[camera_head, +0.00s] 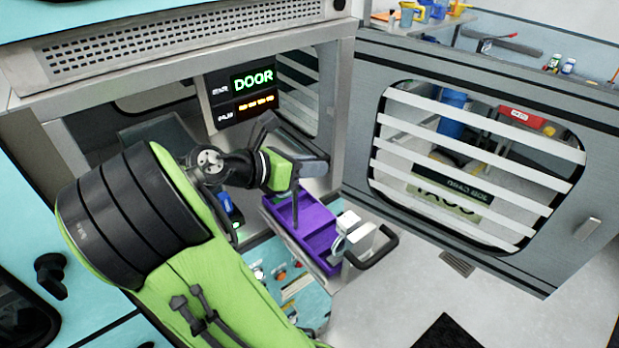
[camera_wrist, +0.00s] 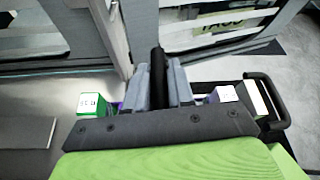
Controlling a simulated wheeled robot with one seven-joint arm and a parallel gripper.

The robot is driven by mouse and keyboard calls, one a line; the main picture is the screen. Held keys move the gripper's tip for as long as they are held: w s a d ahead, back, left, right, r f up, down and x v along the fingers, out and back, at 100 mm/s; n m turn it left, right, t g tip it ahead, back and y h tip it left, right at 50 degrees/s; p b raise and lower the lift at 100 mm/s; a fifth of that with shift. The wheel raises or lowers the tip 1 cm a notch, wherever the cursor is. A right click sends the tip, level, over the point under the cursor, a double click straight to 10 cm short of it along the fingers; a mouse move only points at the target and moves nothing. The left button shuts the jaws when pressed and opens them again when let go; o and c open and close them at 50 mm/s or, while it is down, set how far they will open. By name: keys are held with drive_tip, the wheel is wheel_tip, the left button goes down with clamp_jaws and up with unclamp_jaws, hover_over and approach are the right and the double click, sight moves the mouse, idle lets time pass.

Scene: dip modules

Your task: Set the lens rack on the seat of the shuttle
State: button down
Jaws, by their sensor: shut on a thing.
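A purple tray-like rack (camera_head: 322,236) with open compartments, which I take as the lens rack, lies slanted at the chamber opening in the head view. My gripper (camera_head: 295,204) is over its middle, with its fingers down at the rack. The shuttle seems to be the part with white blocks (camera_head: 366,240) and a black handle (camera_head: 384,252) at the rack's right end. Its seat is hidden, and I cannot tell whether the rack touches it.
The chamber with a lit DOOR display (camera_head: 254,80) is behind the rack. Its slatted-window door (camera_head: 345,130) stands open to the right. A small blue and green item (camera_head: 228,206) stands left of the rack. Below is a light-blue surface (camera_head: 300,300) with small parts.

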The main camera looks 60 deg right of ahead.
drive_tip(key=shift+f, duration=0.85)
drive_tip(key=shift+r, duration=0.1)
drive_tip(key=c, duration=1)
unclamp_jaws()
